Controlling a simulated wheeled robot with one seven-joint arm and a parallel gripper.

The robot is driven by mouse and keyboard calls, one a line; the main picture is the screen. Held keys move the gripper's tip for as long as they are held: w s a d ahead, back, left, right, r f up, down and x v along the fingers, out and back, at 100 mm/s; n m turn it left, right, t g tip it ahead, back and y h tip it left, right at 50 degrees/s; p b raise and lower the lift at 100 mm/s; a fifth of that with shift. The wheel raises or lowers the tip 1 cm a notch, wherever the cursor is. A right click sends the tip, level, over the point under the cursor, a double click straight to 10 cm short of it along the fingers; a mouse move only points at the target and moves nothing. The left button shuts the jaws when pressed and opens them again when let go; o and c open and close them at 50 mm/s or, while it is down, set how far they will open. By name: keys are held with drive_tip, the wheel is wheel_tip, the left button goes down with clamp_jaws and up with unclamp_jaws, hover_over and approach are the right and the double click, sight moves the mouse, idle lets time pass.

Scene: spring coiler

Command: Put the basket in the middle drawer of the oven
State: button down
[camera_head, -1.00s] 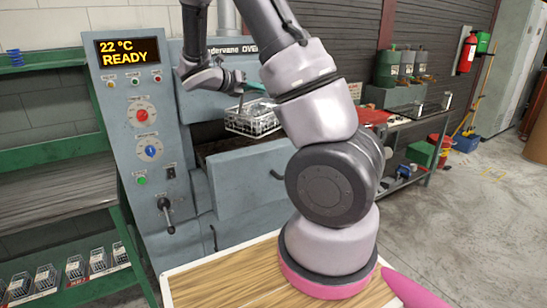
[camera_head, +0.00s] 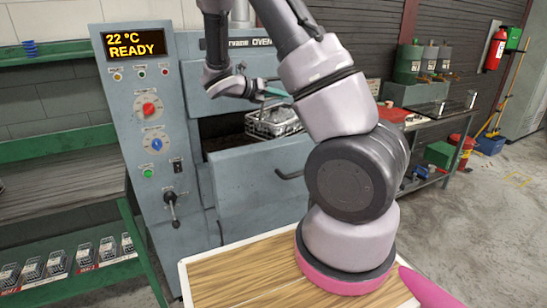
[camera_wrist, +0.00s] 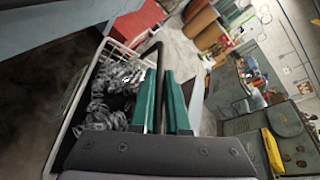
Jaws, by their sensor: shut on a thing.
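The basket (camera_head: 273,123) is a white wire basket with grey coiled springs inside, seen in the head view. It hangs over the pulled-out drawer (camera_head: 258,180) of the grey oven (camera_head: 150,195), close above the top edge of the drawer front. I cannot tell whether it touches the drawer's inside. My gripper (camera_head: 276,92) has its teal fingers over the basket. In the wrist view my gripper (camera_wrist: 164,98) is shut on the basket's dark handle (camera_wrist: 155,62), with the basket (camera_wrist: 68,135) and springs to the left. The drawer floor is mostly hidden.
The oven's display reads 22 °C READY. A green shelf rack (camera_head: 70,265) with several small baskets stands at the left. A workbench (camera_head: 435,118) with canisters stands at the right. A wooden-topped surface (camera_head: 235,277) is in front of the oven.

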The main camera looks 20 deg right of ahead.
wheel_tip(320, 180, down, 12)
drive_tip(key=shift+f, duration=0.25)
idle(0.5)
drive_tip(key=c, duration=0.9)
unclamp_jaws()
